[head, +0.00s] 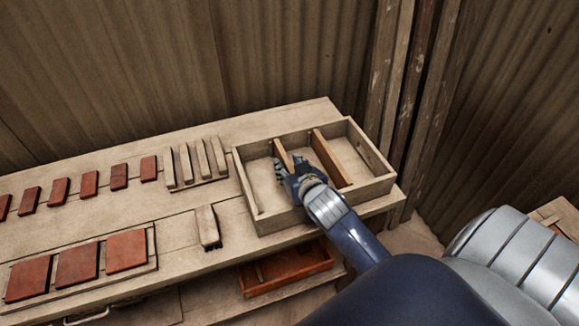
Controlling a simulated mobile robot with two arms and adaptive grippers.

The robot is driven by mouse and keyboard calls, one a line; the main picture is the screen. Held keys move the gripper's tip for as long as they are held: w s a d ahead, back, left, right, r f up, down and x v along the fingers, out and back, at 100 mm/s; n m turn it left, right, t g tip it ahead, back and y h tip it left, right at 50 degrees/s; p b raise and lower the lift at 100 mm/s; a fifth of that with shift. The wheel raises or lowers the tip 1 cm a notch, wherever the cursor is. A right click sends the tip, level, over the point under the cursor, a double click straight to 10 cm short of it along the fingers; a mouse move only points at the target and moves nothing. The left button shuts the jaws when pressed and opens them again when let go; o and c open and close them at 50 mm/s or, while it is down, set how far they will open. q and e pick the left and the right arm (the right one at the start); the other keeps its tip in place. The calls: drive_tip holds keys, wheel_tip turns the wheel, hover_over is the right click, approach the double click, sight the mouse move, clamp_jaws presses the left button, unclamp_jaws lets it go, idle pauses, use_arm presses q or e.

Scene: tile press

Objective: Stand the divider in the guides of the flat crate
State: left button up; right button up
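The flat crate (381,184) is a shallow, open wooden box at the right end of the bench. One thin brown board (331,158) stands across it, right of my gripper. A second thin board (282,153) stands left of that one, its near part hidden behind my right gripper; it looks like the divider. My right gripper (289,168) is over the crate, with its fingers at this second board. The frame does not show clearly whether they are closed on it, or whether the board sits fully in guides. My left gripper is not in view.
A slotted wooden rack (196,165) stands left of the crate, and a small wooden block (208,228) lies in front of it. Red tiles (90,184) line the bench, with larger ones on a board (126,251). A red tray (287,270) sits below the crate.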

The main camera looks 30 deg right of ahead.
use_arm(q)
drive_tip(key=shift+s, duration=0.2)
use_arm(e)
drive_tip(key=shift+r, duration=0.1)
drive_tip(key=shift+s+r, duration=0.1)
drive_tip(key=shift+s, duration=0.05)
drive_tip(key=b+v, duration=0.1)
drive_tip(key=v, duration=1)
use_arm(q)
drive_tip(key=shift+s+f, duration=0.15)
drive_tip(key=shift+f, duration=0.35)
use_arm(e)
drive_tip(key=shift+s+a+r, duration=0.15)
drive_tip(key=shift+s, duration=0.2)
